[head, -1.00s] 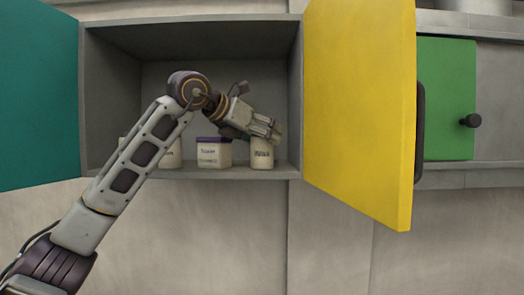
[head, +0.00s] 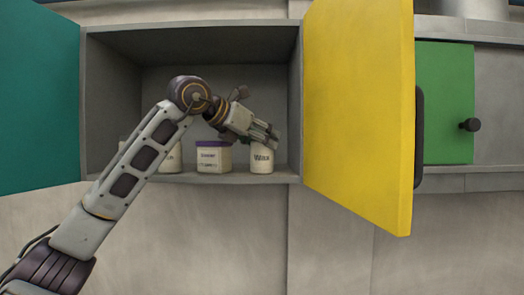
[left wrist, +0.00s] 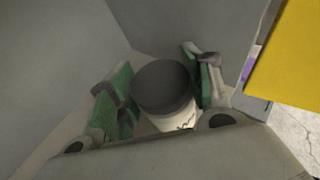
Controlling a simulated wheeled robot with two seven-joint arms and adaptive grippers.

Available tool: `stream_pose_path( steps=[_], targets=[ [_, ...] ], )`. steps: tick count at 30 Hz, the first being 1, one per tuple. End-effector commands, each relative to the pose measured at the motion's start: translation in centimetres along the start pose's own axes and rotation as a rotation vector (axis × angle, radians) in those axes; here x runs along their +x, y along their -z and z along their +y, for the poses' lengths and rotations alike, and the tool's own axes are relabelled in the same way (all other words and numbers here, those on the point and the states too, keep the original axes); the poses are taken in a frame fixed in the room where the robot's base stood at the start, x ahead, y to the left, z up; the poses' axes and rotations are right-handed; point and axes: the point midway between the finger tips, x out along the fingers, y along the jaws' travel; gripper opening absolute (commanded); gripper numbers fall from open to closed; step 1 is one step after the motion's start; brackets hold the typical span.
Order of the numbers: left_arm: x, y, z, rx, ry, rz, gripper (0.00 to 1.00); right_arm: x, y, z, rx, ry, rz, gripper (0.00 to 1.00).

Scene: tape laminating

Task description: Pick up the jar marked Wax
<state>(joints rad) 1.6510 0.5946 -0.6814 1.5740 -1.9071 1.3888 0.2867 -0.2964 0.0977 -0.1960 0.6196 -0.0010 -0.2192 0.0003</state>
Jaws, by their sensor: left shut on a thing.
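The jar marked Wax (head: 262,160) is a white jar standing at the right end of the cabinet shelf. My left gripper (head: 272,138) reaches into the cabinet from the left and is at the top of this jar. In the left wrist view the jar's dark round lid (left wrist: 164,87) lies between the two green-padded fingers of my left gripper (left wrist: 160,90), which is shut on the jar. The jar looks upright. My right gripper is not in view.
A square jar with a purple lid (head: 213,157) stands left of the Wax jar. Another white jar (head: 171,160) is partly behind my arm. The yellow door (head: 358,110) stands open on the right, the teal door (head: 38,95) on the left. A green door (head: 447,105) is farther right.

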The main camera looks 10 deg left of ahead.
Motion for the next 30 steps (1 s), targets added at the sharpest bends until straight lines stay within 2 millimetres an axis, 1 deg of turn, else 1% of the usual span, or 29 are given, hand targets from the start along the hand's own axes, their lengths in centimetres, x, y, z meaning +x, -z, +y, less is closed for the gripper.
stream_pose_path(
  steps=[5, 11, 17, 21, 30],
  targets=[
    [-0.1, -0.3, 0.0, 0.000, 0.000, -0.002, 0.19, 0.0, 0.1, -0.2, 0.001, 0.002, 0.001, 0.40],
    [-0.6, -1.3, 0.0, 0.001, 0.000, -0.003, 0.19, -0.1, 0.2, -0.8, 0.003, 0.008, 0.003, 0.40],
    [-1.3, -3.1, -0.1, 0.000, 0.000, -0.004, 0.19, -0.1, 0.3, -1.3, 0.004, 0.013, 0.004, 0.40],
    [-2.0, -4.8, -0.1, 0.001, -0.001, -0.003, 0.19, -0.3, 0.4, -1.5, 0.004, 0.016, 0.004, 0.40],
    [-3.3, -8.0, -0.1, 0.000, 0.000, -0.003, 0.19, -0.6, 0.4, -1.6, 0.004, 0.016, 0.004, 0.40]
  ],
)
